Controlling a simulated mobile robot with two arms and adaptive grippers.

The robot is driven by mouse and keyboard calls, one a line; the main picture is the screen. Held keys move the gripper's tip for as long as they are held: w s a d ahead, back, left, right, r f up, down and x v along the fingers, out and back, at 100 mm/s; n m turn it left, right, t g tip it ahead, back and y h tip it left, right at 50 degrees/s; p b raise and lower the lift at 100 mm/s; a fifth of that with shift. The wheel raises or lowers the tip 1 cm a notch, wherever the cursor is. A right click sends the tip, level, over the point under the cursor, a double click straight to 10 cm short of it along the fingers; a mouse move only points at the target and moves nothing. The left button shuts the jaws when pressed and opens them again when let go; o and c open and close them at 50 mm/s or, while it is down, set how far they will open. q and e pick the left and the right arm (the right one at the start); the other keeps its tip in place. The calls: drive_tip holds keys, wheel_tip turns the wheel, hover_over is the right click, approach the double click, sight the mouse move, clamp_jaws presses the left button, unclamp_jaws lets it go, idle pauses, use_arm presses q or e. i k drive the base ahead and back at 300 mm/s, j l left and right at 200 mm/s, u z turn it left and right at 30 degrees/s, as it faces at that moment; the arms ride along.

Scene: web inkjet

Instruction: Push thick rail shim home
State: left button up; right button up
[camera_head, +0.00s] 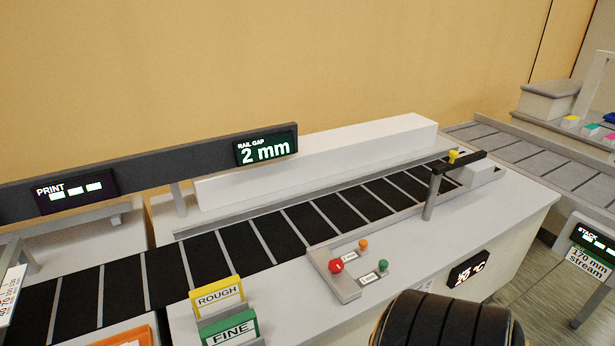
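A small grey holder (347,286) lies on the light bench top beside the belt. A red knob (336,265) stands at its left. An orange knob (363,244) and a green knob (383,265) stand to the right, near small white labels too small to read surely. I cannot tell which of these parts is the thick shim. The guide rail (317,198) runs along the far side of the dark belt. A sign (266,149) above reads "RAIL GAP 2 mm". Neither of my grippers shows in this view.
A post with a dark crossbar (431,196) and yellow knob (453,156) stands over the belt's right end. ROUGH (217,297) and FINE (233,329) cards stand at the front. A black ribbed rounded object (446,322) fills the bottom edge. The bench right of the holder is mostly clear.

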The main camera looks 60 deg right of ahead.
sight(360, 251)
drive_tip(key=z, duration=2.2)
